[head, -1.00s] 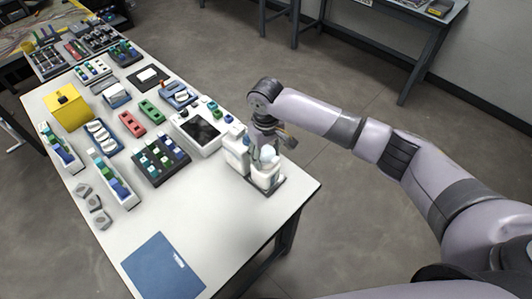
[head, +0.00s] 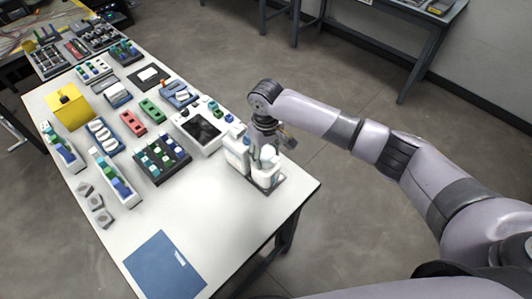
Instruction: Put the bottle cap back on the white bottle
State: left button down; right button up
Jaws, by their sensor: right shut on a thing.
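A white bottle (head: 265,177) stands on a dark tray (head: 277,187) near the right corner of the table. A second white container (head: 236,153) stands just left of it on the same tray. My right gripper (head: 267,151) points down right over the front bottle and is shut on a small whitish piece, seemingly the bottle cap (head: 267,153), at the bottle's top. The picture is too small to tell whether the cap touches the bottle's neck. My left gripper is not in view.
A white device with a dark screen (head: 202,130) stands left of the bottles. The table's front right area is clear.

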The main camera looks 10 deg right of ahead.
jog(key=shift+f+p, duration=0.4)
jog(key=shift+f, duration=0.3)
dwell(0.9)
jog(key=o, duration=1.1)
jog(key=shift+o, duration=0.2)
notch_tip(320, 180, up, 6)
jog(key=p, duration=0.6)
jog(key=shift+p, duration=0.3)
